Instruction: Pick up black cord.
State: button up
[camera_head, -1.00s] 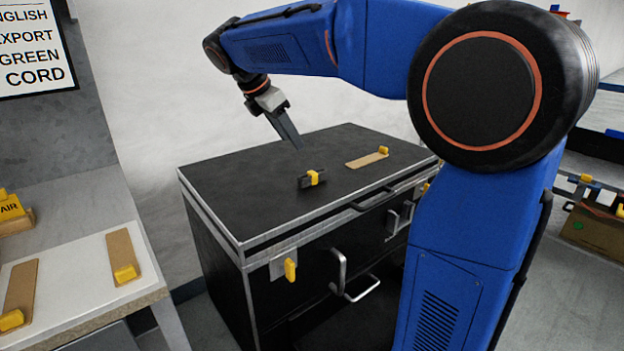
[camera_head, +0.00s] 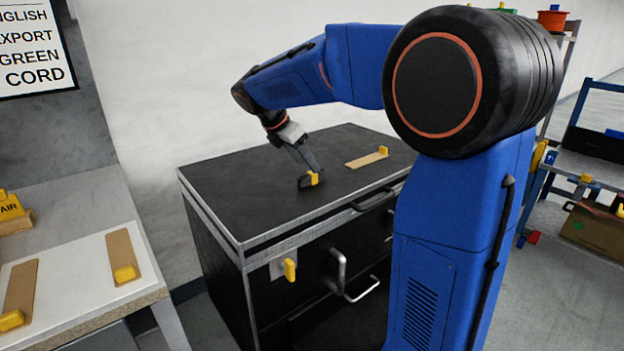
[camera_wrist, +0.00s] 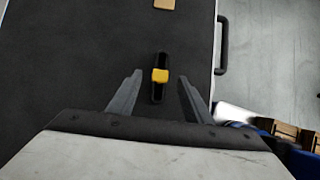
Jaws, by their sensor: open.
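The black cord (camera_wrist: 158,91) is a small dark bundle with a yellow band around its middle. It lies on the black top of the case, and in the head view (camera_head: 306,181) it is partly covered by my gripper. My gripper (camera_wrist: 158,77) is open, with one grey finger on each side of the cord in the wrist view. In the head view my gripper (camera_head: 311,170) points down at the cord from above. I cannot tell whether the fingers touch the cord or the case top.
The black case (camera_head: 230,200) has metal edges, handles and a yellow tag on its front. A tan strip with a yellow block (camera_head: 368,158) lies farther right on its top. A pale table (camera_head: 75,295) stands at left. A blue shelf rack (camera_head: 590,165) stands at right.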

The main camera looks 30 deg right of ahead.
aim_at(312, 178)
jog(key=shift+x, duration=2.8)
jog(key=shift+s+a+f, duration=0.1)
jog(key=shift+a, duration=0.1)
jog(key=shift+c, duration=0.3)
jog(key=c, duration=1)
grip_shut()
